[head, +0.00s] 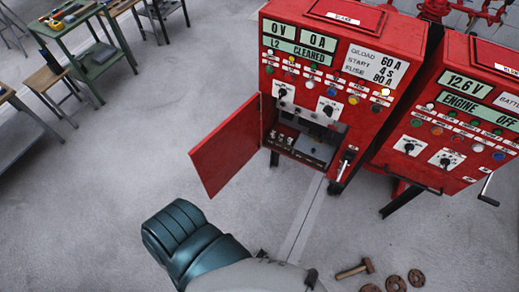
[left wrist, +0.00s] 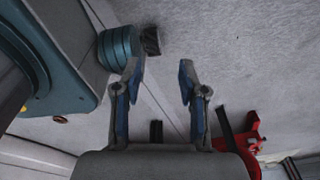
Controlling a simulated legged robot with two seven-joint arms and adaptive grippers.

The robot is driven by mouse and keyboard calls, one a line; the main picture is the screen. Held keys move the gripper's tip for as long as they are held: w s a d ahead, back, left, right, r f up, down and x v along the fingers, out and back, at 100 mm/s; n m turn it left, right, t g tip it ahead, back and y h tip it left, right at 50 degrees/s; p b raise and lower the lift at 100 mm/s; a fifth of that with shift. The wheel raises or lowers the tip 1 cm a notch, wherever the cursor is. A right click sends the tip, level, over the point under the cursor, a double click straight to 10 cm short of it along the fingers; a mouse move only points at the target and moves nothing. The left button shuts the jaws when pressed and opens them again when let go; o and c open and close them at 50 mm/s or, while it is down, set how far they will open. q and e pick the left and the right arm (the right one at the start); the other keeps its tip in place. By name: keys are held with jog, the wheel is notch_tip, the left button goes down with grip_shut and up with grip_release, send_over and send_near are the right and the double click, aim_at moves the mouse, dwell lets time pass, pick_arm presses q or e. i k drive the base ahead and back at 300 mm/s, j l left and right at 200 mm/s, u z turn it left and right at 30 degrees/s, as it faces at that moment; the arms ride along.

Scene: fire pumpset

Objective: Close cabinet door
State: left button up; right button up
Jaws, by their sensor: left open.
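The red cabinet (head: 335,75) stands right of centre in the head view, with gauges, lights and switches on its front. Its red door (head: 225,145) stands open, swung out to the left of the lower compartment. Fuses and wiring show in the open compartment (head: 305,135). My left gripper (left wrist: 161,75) is open and empty in the left wrist view, with grey floor behind its fingers. The door cannot be made out in the left wrist view. My teal and grey arm shows at the bottom of the head view, below the door and apart from it. My right gripper is not in view.
A second red cabinet (head: 460,115) stands close on the right. A hammer (head: 354,269) and round metal parts (head: 396,284) lie on the floor at lower right. A green workbench (head: 85,50) stands at upper left. The floor (head: 120,190) left of the door is clear.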

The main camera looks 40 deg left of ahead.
aim_at(216, 159)
jog(key=j+z, duration=0.15)
jog(key=j, duration=0.35)
jog(key=k+j+z, duration=0.15)
jog(key=j, duration=0.35)
jog(key=k+j+z, duration=0.15)
jog(key=j, duration=0.3)
jog(key=j+z, duration=0.15)
jog(key=j, duration=0.35)
jog(key=k, duration=0.05)
